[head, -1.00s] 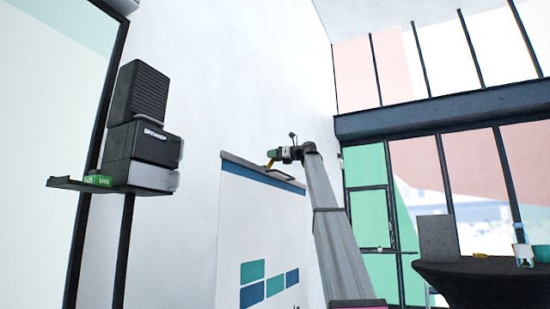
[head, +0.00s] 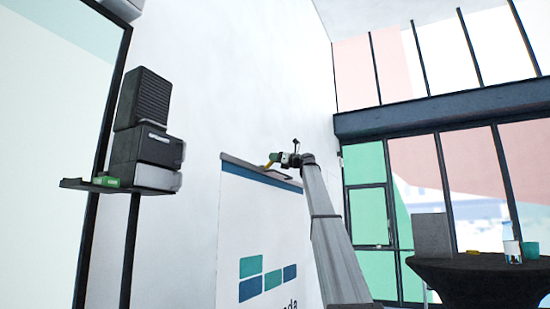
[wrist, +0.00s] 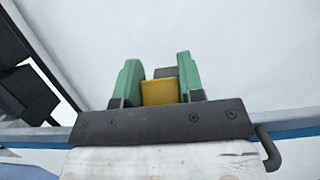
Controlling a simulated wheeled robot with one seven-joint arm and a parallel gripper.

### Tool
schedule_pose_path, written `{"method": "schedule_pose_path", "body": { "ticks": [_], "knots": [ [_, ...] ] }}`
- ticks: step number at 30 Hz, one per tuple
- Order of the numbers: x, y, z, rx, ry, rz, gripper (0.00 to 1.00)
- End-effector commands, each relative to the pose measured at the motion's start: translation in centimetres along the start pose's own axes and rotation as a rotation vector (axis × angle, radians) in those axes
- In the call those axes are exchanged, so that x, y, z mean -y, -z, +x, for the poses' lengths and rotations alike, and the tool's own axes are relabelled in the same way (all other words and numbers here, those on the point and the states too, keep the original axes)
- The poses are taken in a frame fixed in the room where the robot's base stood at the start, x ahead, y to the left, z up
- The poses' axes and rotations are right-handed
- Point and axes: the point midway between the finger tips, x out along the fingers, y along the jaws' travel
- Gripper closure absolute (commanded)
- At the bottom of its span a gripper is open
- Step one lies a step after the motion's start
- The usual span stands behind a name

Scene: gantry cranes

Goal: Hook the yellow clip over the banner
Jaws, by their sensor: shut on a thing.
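My gripper (head: 275,158) is at the top edge of the white banner (head: 240,215), near the banner's right end in the head view. In the wrist view, the green fingers of my gripper (wrist: 158,65) are shut on the yellow clip (wrist: 160,93). A small grey part shows just beyond the clip. The yellow clip (head: 269,166) is a small spot by the banner's top rail in the head view. The banner's grey and blue top (wrist: 292,122) crosses below the fingers in the wrist view. I cannot tell whether the clip touches the rail.
A white wall (head: 240,80) rises behind the banner. At left, a dark shelf (head: 80,184) holds dark boxed devices (head: 145,150) and a green box (head: 107,182). At right, a round table with a black cloth (head: 470,280) carries cups (head: 513,251) and a dark panel.

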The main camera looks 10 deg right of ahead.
Motion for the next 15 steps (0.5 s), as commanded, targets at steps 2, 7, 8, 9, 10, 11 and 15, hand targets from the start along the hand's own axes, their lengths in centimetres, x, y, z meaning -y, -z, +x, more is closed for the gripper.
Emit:
{"method": "schedule_pose_path", "body": {
  "ticks": [2, 7, 8, 9, 10, 11, 15],
  "knots": [
    [-0.15, 0.33, -0.35, 0.043, 0.0, 0.001, 1.0],
    [-0.08, 0.66, -0.75, 0.124, 0.001, 0.001, 1.0],
    [-0.07, 0.68, -0.8, 0.134, 0.0, 0.001, 1.0],
    [-0.05, 0.7, -0.84, 0.143, 0.001, 0.0, 1.0],
    [-0.04, 0.7, -0.88, 0.149, 0.002, 0.0, 1.0],
    [-0.03, 0.68, -0.89, 0.153, 0.002, 0.0, 1.0],
    [0.01, 0.64, -0.9, 0.157, 0.003, 0.001, 1.0]
  ]
}}
